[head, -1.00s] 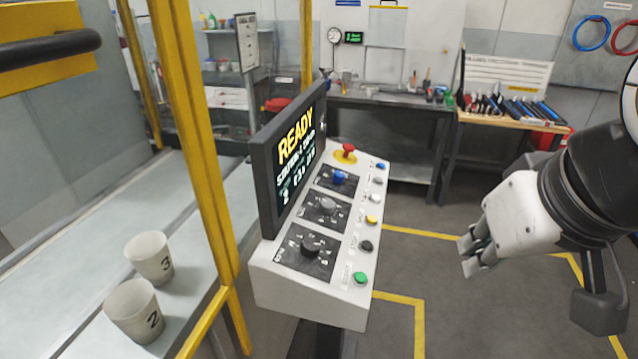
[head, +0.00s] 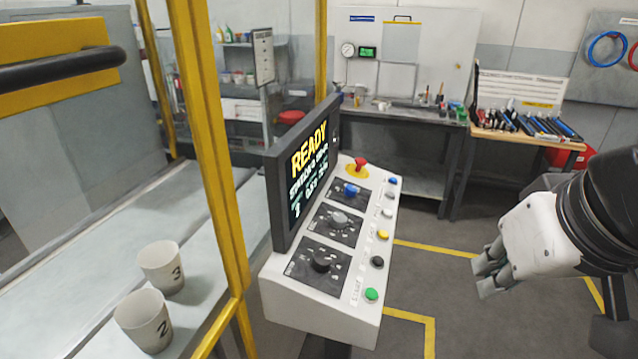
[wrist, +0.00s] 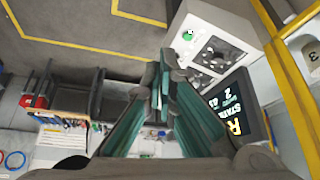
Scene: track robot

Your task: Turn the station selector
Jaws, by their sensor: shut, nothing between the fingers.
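A white control console (head: 320,300) stands in the middle of the head view. Its sloped face carries a black knob (head: 321,260), a grey knob (head: 339,219) and a blue knob (head: 351,189), each on a dark dial plate. The labels are too small to read, so I cannot tell which knob is the station selector. My gripper (head: 482,283) is shut and empty, to the right of the console and apart from it. In the wrist view my shut fingers (wrist: 164,58) show in front of part of the console (wrist: 205,22).
A screen (head: 309,170) reading READY rises on the console's left. A red mushroom button (head: 361,164) and several coloured buttons, including a green one (head: 371,294), sit on its face. Yellow posts (head: 208,130) and two cups (head: 161,266) stand left. Floor right of the console is open.

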